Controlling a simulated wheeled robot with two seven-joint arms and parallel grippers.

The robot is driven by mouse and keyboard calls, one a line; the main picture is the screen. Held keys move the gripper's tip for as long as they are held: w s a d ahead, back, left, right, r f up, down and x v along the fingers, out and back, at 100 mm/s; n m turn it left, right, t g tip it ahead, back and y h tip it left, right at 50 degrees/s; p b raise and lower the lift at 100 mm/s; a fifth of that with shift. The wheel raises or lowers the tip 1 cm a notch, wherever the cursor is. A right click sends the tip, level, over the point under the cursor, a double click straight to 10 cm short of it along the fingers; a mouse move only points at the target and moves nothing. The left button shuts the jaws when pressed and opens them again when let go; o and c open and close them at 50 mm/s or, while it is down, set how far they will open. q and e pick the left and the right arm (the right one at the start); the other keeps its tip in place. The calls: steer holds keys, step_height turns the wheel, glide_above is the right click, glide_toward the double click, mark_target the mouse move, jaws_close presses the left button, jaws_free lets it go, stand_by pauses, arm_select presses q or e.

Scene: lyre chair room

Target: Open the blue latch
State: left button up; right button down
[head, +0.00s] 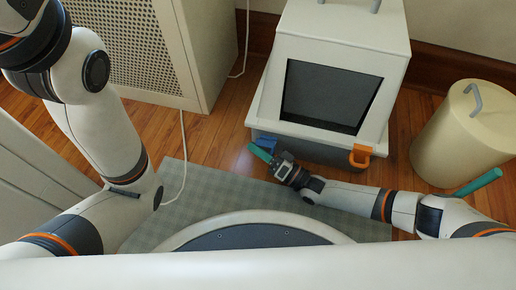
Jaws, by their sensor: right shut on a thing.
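The blue latch (266,145) is at the lower left front corner of a white box-shaped unit (341,33) with a dark front panel (330,95). An orange latch (360,156) is at the lower right of the same front. My right gripper (262,153) reaches in from the right along the front of the unit. Its green tip lies at the blue latch and partly covers it. It is shut on the blue latch, though the contact is small and partly hidden. My left arm shows at the left, but its gripper is out of view.
A cream bin (466,134) with a grey handle stands right of the unit. A cabinet with a perforated panel (125,45) stands at the back left. A white cable (183,155) crosses the wooden floor to the grey mat (205,190). A green bar (478,182) shows near my right arm.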

steer(key=shift+w+d+f+n, duration=0.15)
steer(key=shift+f+n, duration=0.25)
steer(key=shift+n, duration=0.2)
steer(key=c, duration=1.5)
jaws_free()
steer(key=p+v, duration=0.2)
steer(key=v, duration=0.2)
steer(key=r+p+v, duration=0.1)
steer(key=p+v, duration=0.1)
steer(key=v, duration=0.2)
steer(key=r+p+v, duration=0.1)
steer(key=v, duration=0.3)
steer(key=shift+d+r+p, duration=0.2)
steer(key=shift+d+p, duration=0.05)
steer(key=shift+p, duration=0.15)
steer(key=shift+s+d, duration=0.35)
steer(key=shift+s, duration=0.05)
